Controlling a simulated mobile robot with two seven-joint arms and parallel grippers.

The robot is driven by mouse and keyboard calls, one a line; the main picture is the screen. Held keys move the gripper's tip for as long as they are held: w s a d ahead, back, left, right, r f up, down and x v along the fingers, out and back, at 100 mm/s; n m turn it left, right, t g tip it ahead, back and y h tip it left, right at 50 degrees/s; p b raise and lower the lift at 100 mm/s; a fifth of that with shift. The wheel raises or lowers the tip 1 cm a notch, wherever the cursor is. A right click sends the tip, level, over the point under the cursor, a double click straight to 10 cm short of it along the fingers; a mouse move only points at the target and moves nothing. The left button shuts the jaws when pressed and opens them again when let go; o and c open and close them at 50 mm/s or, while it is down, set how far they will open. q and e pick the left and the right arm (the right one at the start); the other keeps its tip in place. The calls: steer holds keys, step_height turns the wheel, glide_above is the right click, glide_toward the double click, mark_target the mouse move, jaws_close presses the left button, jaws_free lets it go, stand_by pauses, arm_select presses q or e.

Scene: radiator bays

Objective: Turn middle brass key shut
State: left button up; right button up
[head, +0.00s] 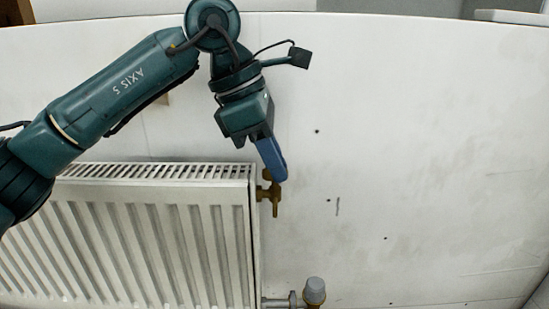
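A brass key (274,205) hangs down from a brass fitting (263,192) at the upper right corner of a white radiator. My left gripper (279,174) comes down from above, its blue fingers at the top of the brass fitting. The fingertips overlap the fitting in the head view, and I cannot tell whether they touch it. The fingers show side-on as one blue shape, so their opening is hidden. My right gripper is not in view.
The white ribbed radiator (190,245) fills the lower left. A grey-capped valve (314,291) sits on a pipe at its lower right corner. The pale wall (430,160) to the right is bare apart from small dark marks.

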arm_select(q)
steer(key=o, duration=0.3)
steer(key=shift+v, duration=6.6)
